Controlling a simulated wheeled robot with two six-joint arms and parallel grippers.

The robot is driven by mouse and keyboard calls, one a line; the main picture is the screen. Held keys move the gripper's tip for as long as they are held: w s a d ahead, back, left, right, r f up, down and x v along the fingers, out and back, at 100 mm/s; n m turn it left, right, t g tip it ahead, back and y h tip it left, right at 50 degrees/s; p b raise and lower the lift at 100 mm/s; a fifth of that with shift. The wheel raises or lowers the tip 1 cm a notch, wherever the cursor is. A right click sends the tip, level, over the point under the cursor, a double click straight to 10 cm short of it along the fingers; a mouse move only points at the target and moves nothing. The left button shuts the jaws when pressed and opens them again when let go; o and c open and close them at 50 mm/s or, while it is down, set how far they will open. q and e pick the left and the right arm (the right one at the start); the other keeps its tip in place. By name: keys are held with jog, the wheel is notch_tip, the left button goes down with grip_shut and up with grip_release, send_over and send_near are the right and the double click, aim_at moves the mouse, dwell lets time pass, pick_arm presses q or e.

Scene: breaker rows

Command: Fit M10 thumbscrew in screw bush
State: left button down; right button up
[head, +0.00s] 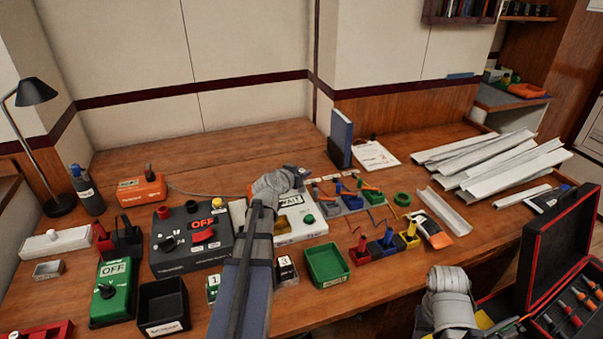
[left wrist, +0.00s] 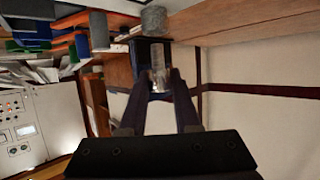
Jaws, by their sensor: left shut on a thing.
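My left gripper (left wrist: 160,78) is shut on the M10 thumbscrew, which has a grey round head (left wrist: 153,20) and a paler shank between the fingertips. In the left wrist view the head sticks out beyond the fingers. In the head view my left gripper (head: 302,173) is mostly hidden behind its own wrist, over the white WAIT panel (head: 310,229), and the screw cannot be made out. I cannot make out the screw bush in either view. Part of my right arm shows at the lower right of the head view, but its jaws do not.
A dark OFF switch box (head: 170,262) and a green OFF box (head: 110,300) stand on the left. White channels (head: 500,160) and an open tool case (head: 555,250) are at the right.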

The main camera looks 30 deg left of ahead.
pick_arm(q)
jog(key=shift+f+b, duration=0.55)
jog(key=shift+f, duration=0.05)
dwell(0.3)
jog(key=shift+r+p, duration=0.35)
jog(key=shift+r, duration=0.05)
jog(key=shift+f+b, duration=0.6)
jog(key=shift+f, duration=0.05)
dwell(1.1)
jog(key=c, duration=0.5)
grip_release()
jog(key=shift+r, duration=0.1)
jog(key=shift+c, duration=0.2)
jog(key=p+v, duration=0.3)
jog(key=v, duration=0.4)
jog(key=shift+s+r, duration=0.1)
jog(key=shift+s, duration=0.35)
jog(key=shift+r, duration=0.1)
